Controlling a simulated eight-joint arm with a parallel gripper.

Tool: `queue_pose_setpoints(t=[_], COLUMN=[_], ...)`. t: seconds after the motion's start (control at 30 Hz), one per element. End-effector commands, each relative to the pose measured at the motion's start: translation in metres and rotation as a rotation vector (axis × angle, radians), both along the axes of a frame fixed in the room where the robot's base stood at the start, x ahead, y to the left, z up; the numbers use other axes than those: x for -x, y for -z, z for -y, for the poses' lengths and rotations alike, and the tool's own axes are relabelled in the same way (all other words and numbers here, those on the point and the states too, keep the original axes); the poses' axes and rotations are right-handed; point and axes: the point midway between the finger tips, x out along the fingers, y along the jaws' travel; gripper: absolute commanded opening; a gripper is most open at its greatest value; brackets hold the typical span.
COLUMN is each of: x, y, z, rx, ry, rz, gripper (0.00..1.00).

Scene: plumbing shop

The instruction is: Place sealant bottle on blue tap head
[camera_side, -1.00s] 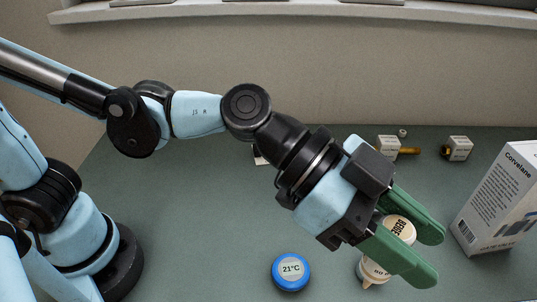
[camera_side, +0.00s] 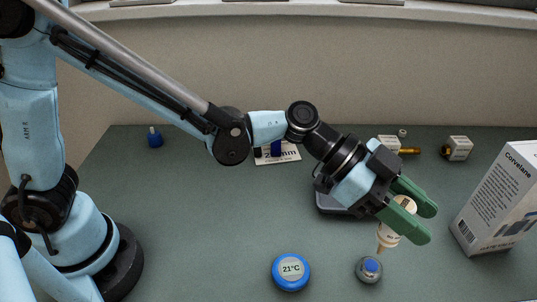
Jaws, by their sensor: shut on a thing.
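The sealant bottle (camera_side: 389,237) is cream with dark lettering. My gripper (camera_side: 426,223) has green fingers shut on it, and they hide part of it. The bottle tilts, its narrow end pointing down and left, and it appears held above the table. Below it is a small grey round piece with a blue top (camera_side: 369,268), apart from the bottle in the picture. To the left lies a larger blue round piece with a white "21°C" face (camera_side: 291,271). I cannot tell for certain which of these two is the blue tap head.
A white "Corvelane" carton (camera_side: 500,205) stands at the right. Small labelled fittings (camera_side: 459,148) lie at the back right. A dark grey object (camera_side: 330,204) is partly hidden behind my gripper. A white card (camera_side: 277,154) lies behind my arm. The left-middle table is clear.

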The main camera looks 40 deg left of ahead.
Motion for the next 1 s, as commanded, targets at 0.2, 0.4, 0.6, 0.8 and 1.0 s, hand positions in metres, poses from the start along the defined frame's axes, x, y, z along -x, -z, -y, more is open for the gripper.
queue_pose_setpoints(t=[0.2, 0.4, 0.6, 0.8, 1.0], x=[-0.001, -0.001, -0.001, -0.001, -0.001], y=[0.021, 0.039, 0.041, 0.043, 0.043], z=[0.000, 0.000, 0.000, 0.000, 0.000], rx=[0.000, 0.000, 0.000, 0.000, 0.000], ry=[0.000, 0.000, 0.000, 0.000, 0.000], rz=[0.000, 0.000, 0.000, 0.000, 0.000], gripper=[0.08, 0.08, 0.08, 0.08, 0.67])
